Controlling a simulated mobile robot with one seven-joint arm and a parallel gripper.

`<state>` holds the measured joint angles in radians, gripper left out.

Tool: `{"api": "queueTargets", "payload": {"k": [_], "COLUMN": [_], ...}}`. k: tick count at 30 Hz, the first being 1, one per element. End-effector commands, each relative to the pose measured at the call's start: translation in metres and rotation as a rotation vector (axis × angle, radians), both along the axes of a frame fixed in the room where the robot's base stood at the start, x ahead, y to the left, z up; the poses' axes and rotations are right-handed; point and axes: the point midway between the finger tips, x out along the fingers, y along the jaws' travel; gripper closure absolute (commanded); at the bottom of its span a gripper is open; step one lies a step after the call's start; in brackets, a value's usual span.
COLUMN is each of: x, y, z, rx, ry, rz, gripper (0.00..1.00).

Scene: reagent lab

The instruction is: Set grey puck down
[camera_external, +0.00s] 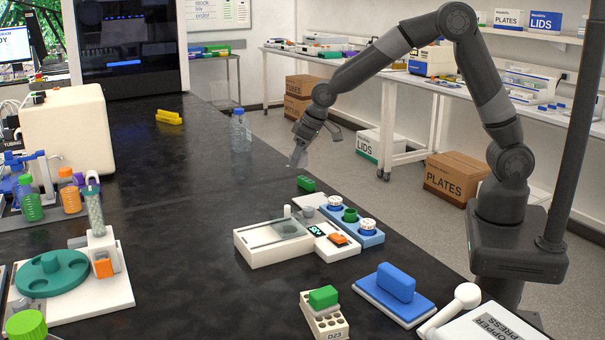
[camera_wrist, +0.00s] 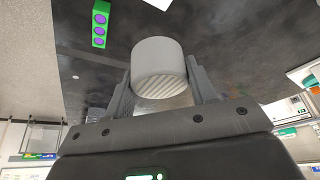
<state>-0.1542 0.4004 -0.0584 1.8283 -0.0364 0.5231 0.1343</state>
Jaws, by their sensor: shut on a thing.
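The grey puck (camera_wrist: 160,62) is a short, plain cylinder with a ribbed lower face. In the wrist view it sits between the two fingers of my gripper (camera_wrist: 160,88), which is shut on it. In the external view my gripper (camera_external: 308,148) hangs in the air over the right edge of the black bench, beyond the blue rack. The puck is hard to make out there against the grey fingers. The black bench top (camera_external: 215,215) shows below the gripper, and dark bench fills much of the wrist view behind the puck.
A small green block (camera_external: 307,184) lies near the bench edge; it also shows in the wrist view (camera_wrist: 100,24). A water bottle (camera_external: 240,132) stands left of my gripper. The bench middle is clear.

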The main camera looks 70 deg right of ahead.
Motion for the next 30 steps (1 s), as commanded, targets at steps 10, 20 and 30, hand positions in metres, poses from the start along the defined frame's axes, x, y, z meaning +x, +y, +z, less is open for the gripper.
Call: {"api": "queueTargets", "payload": {"k": [10,20,30], "x": [-0.007,0.015,0.019], "y": [0.026,0.091,0.105], "z": [-0.021,-0.063,-0.085], "rx": [-0.001,-0.001,-0.001], "ry": [0.003,0.001,0.003], "rz": [0.008,0.005,0.002], "gripper": [0.73,0.73,0.73]}}
